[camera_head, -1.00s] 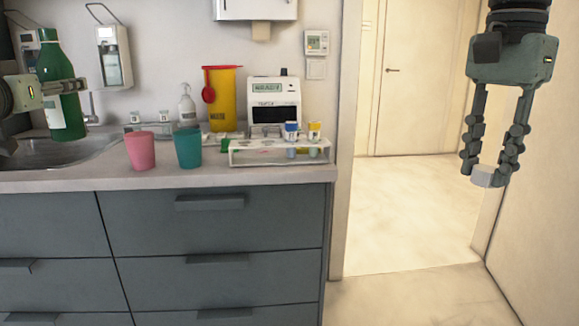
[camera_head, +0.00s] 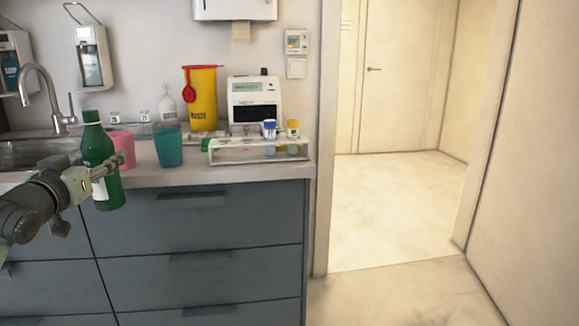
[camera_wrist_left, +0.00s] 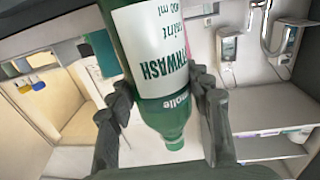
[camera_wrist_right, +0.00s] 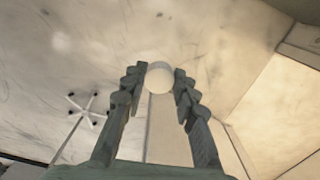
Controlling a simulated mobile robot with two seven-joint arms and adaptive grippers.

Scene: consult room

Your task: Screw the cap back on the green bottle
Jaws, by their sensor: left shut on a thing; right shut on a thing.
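The green bottle (camera_head: 103,190) with a white label is upright in front of the counter edge, at the left of the head view. My left gripper (camera_head: 108,168) is shut on it around its body. In the left wrist view the bottle (camera_wrist_left: 165,122) lies between both fingers, its narrow neck end (camera_wrist_left: 174,141) pointing down the picture. My right gripper (camera_wrist_right: 158,82) shows only in the right wrist view. It is shut on a small round whitish cap (camera_wrist_right: 158,74) at its fingertips. The bottle and the cap are apart; no view now shows both.
A pink cup (camera_head: 124,149) and a teal cup (camera_head: 168,147) stand on the counter (camera_head: 230,172) behind the bottle. A tube rack (camera_head: 258,150), yellow container (camera_head: 203,97) and white device (camera_head: 254,103) are farther right. The sink (camera_head: 35,152) is left. The floor at right is clear.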

